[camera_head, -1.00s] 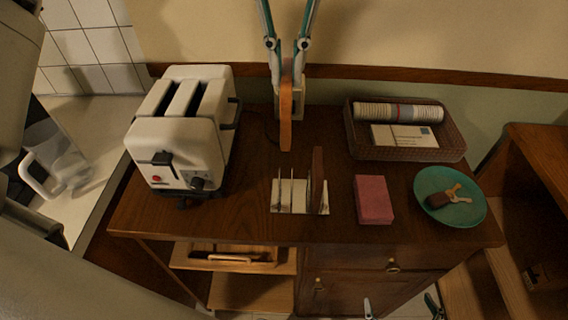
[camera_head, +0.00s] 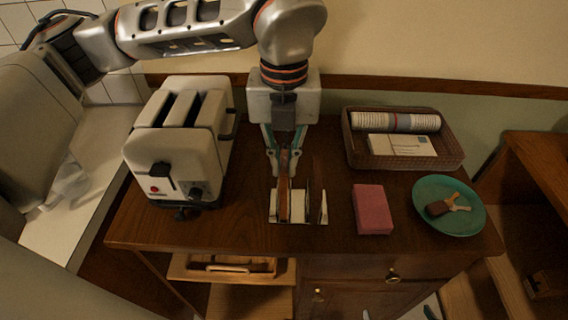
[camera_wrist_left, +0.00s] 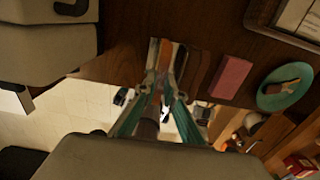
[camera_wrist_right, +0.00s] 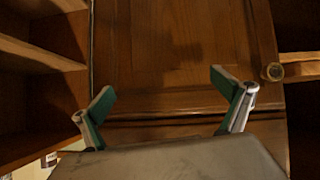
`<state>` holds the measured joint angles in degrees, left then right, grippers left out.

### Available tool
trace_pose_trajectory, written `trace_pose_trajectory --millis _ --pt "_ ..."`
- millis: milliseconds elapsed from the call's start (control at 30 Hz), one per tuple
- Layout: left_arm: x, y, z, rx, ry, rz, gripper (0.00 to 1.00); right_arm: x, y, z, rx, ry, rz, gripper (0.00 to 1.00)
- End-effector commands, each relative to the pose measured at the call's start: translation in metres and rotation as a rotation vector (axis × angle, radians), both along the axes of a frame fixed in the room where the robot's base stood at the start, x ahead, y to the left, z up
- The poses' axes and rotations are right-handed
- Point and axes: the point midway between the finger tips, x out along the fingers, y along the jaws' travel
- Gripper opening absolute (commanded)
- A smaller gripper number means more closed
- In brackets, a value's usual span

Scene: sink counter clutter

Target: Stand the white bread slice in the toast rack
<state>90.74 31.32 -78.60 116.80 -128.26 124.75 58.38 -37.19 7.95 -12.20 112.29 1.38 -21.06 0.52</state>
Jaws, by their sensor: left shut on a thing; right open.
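The toast rack (camera_head: 272,213), with a pale base and thin upright dividers, stands on the dark wooden counter right of the toaster. My left gripper (camera_head: 284,172) points down over it, shut on a bread slice (camera_head: 284,202) seen edge-on with a tan crust. The slice is upright and its lower part is among the left dividers; whether it touches the base is unclear. A darker slice (camera_head: 312,190) stands at the rack's right side. In the left wrist view the gripper (camera_wrist_left: 166,92) is over the rack. My right gripper (camera_wrist_right: 163,90) is open and empty, facing a wooden cabinet front.
A white toaster (camera_head: 180,140) stands close on the left. A pink block (camera_head: 373,209) and a teal plate (camera_head: 437,222) with a brush-like item lie to the right. A wicker basket (camera_head: 446,155) with a roll and card stands behind them.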

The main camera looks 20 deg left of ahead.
Motion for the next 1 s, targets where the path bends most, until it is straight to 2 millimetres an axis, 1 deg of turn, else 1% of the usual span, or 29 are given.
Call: trace_pose_trajectory --millis 33,100,333,500,533,567,600,867,1000 --pt "-0.001 0.000 -0.007 0.000 0.003 -0.001 0.00 0.000 0.000 0.001 0.000 -0.001 0.000 1.00" --pt "0.000 0.000 -0.013 -0.001 0.001 -0.001 0.00 0.000 0.000 0.001 0.001 -0.002 0.000 1.00" --pt "0.000 0.000 -0.014 -0.001 -0.001 -0.001 0.00 0.001 0.000 0.002 0.001 -0.004 0.000 1.00" --pt "0.000 0.000 -0.018 -0.001 0.000 0.000 0.00 0.000 0.000 -0.002 0.000 -0.002 -0.001 1.00" --pt "0.000 0.000 -0.017 -0.001 0.000 0.000 0.17 0.001 0.000 -0.001 0.000 -0.003 0.000 1.00" --pt "0.000 0.000 -0.017 -0.001 -0.001 0.000 0.25 0.001 0.000 -0.001 0.000 -0.002 -0.001 1.00" --pt "0.000 0.000 -0.017 -0.001 -0.001 0.000 0.27 0.001 0.000 -0.001 0.000 -0.002 -0.001 1.00" --pt "0.000 0.000 -0.016 -0.001 -0.001 0.000 0.27 0.001 0.000 -0.001 0.000 -0.002 -0.001 1.00" --pt "0.000 0.000 -0.012 -0.001 -0.001 0.000 0.27 0.001 0.000 0.003 -0.001 -0.002 0.000 1.00"
